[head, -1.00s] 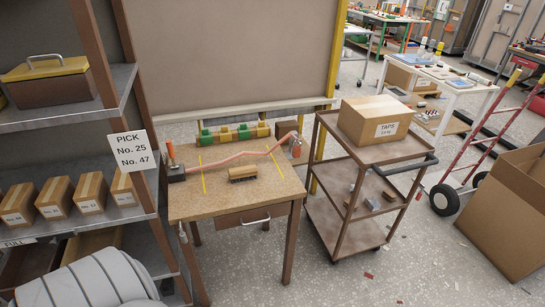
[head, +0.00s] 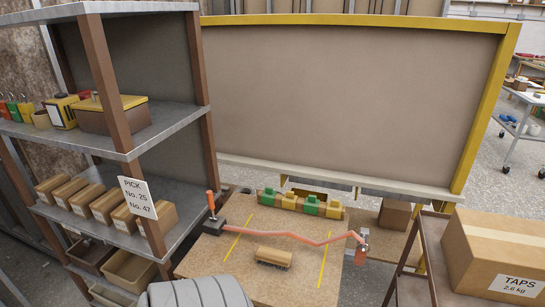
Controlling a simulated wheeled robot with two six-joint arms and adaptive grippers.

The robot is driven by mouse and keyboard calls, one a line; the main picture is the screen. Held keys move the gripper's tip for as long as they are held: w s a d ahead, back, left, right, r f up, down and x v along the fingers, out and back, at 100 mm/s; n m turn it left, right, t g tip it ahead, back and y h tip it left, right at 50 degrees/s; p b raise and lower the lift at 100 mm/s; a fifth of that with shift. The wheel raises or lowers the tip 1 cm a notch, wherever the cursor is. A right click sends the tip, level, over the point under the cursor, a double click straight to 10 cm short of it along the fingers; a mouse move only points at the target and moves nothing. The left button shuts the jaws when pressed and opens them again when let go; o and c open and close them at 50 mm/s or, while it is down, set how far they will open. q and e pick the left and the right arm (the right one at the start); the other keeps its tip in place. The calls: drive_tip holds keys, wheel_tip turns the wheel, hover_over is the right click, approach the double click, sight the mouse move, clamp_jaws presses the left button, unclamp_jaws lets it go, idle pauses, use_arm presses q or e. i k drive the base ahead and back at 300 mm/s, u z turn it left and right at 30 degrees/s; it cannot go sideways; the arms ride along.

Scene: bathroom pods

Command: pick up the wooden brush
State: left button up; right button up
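The wooden brush (head: 273,257) lies on a brown workbench (head: 210,262) in the lower middle of the head view. It has a tan wooden back on top and a dark bristle strip below. It rests between two yellow lines on the bench top, in front of a pinkish-red strip (head: 290,237). Nothing touches it. Neither of my grippers is in view.
A dark block with an orange handle (head: 212,204) stands at the strip's left end. Green and yellow blocks (head: 311,205) sit behind it. A shelf rack (head: 118,150) stands left. A cart with a TAPS carton (head: 490,258) stands right.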

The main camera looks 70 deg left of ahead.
sight(275, 257)
drive_tip(key=u, duration=0.9)
drive_tip(key=i, duration=0.85)
drive_tip(key=u, duration=0.95)
